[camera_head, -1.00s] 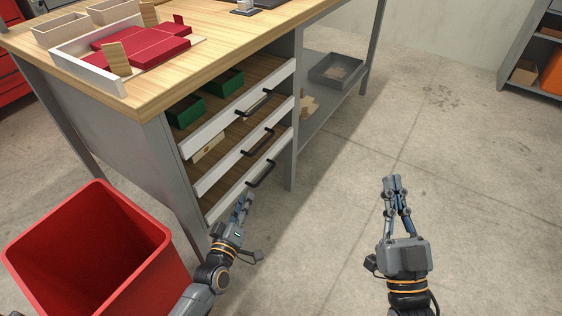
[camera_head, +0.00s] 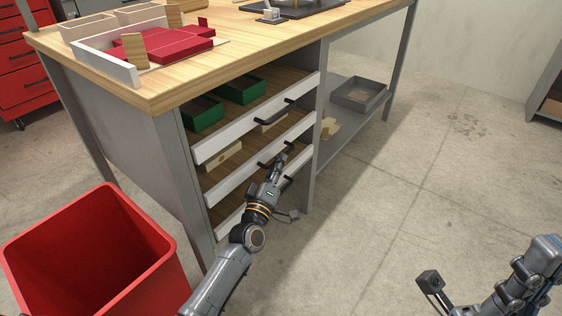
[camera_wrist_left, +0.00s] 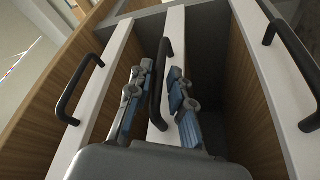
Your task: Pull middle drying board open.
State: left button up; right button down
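The middle drying board (camera_head: 232,183) is a white-fronted shelf in the workbench, with a black bar handle. In the wrist view its white front (camera_wrist_left: 174,32) and handle (camera_wrist_left: 159,82) lie between my left gripper's fingers (camera_wrist_left: 155,98). One finger is on each side of the handle with gaps visible, so the gripper is open around it. In the head view my left gripper (camera_head: 280,163) is at that handle and partly hides it. My right gripper (camera_head: 530,272) is at the lower right edge, partly cut off; its finger opening is unclear.
The top board (camera_head: 222,143) carries green trays (camera_head: 243,89); the bottom board (camera_head: 229,224) is close below the middle one. A red bin (camera_head: 95,250) stands at front left. A grey tray (camera_head: 360,95) sits on the lower shelf.

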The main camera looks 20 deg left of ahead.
pick_arm(q)
jog(key=shift+x, duration=1.25)
grip_shut()
jog(key=shift+d, duration=0.1)
